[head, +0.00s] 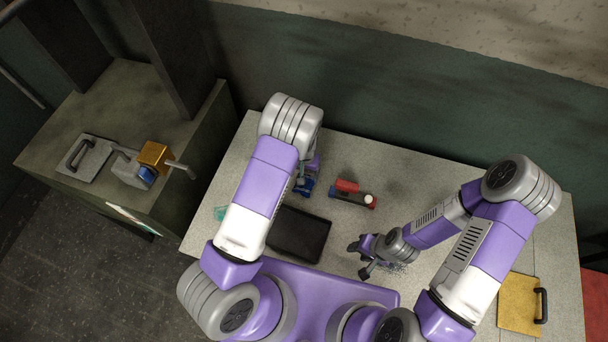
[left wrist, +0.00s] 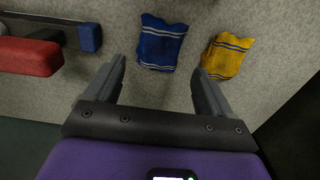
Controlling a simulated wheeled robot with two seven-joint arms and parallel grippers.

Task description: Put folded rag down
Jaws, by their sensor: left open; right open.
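A folded blue rag (left wrist: 162,43) with pale stripes lies on the grey speckled tabletop in the left wrist view. A yellow rag (left wrist: 228,56) with dark and pale stripes lies to its right, apart from it. My left gripper (left wrist: 157,70) is open; its fingers stand apart with the blue rag just beyond and between their tips, and nothing is held. In the head view my left arm mostly hides this gripper, and a small blue patch (head: 306,187) shows beside it. My right gripper (head: 360,259) is open and empty over the table's front middle.
A black tray (head: 298,236) lies near the table's front left. A red-topped part (head: 348,188) sits at the back middle. A yellow plate with a dark handle (head: 519,303) lies at the right. A side bench (head: 105,110) at the left holds castings.

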